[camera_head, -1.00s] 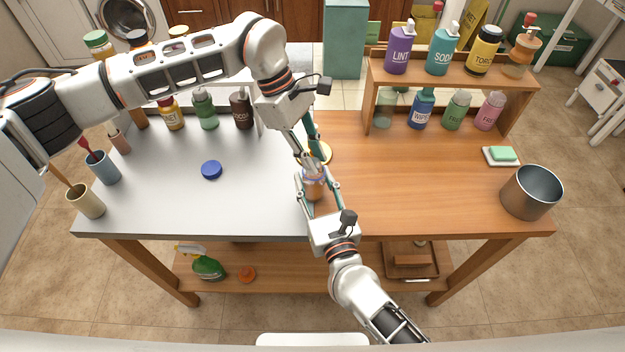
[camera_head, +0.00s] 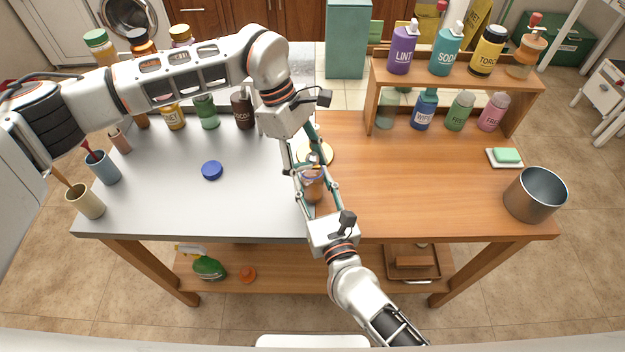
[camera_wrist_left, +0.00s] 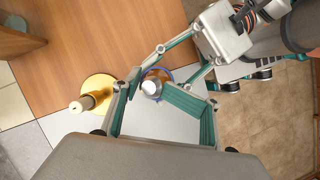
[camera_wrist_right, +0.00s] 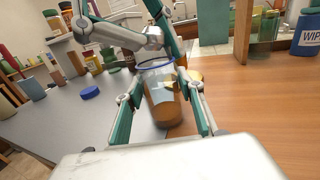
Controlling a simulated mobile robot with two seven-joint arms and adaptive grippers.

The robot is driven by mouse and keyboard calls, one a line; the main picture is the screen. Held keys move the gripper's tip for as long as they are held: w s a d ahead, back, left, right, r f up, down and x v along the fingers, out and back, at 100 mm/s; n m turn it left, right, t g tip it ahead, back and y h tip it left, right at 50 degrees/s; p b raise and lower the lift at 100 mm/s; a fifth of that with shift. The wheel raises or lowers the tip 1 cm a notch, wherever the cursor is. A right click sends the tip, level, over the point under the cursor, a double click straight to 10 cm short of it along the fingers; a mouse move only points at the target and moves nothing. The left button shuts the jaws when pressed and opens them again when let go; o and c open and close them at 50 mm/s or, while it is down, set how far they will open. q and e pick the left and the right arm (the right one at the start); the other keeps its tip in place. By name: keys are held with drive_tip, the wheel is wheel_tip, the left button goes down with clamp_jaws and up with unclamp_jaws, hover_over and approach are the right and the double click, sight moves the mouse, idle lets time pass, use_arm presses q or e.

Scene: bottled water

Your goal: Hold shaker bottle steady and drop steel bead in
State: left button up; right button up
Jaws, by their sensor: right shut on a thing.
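The shaker bottle (camera_head: 313,190), clear with amber contents and a blue rim, stands upright at the table's front middle. It also shows in the right wrist view (camera_wrist_right: 163,105). My right gripper (camera_head: 315,184) is shut around its sides. My left gripper (camera_head: 305,160) is above the bottle, fingers spread apart and holding nothing that I can see. In the left wrist view the shiny steel bead (camera_wrist_left: 151,88) shows within the outline of the bottle's blue rim (camera_wrist_left: 158,71). I cannot tell whether it is above the mouth or inside.
A round gold dish (camera_wrist_left: 98,89) with a small cylinder on it sits just behind the bottle. A blue lid (camera_head: 212,170) lies on the grey left part. A metal pot (camera_head: 535,194) and soap dish (camera_head: 505,158) stand at right. A shelf of bottles (camera_head: 455,85) is at back right.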

drive_tip(key=shift+d+f, duration=0.3)
drive_tip(key=shift+f, duration=0.2)
use_arm(q)
drive_tip(key=v, duration=1.1)
use_arm(e)
drive_tip(key=o, duration=1.1)
drive_tip(key=shift+w+r, duration=0.1)
drive_tip(key=shift+r, duration=0.05)
drive_tip(key=shift+a, duration=0.1)
drive_tip(key=shift+r, duration=0.1)
drive_tip(key=v, duration=1.2)
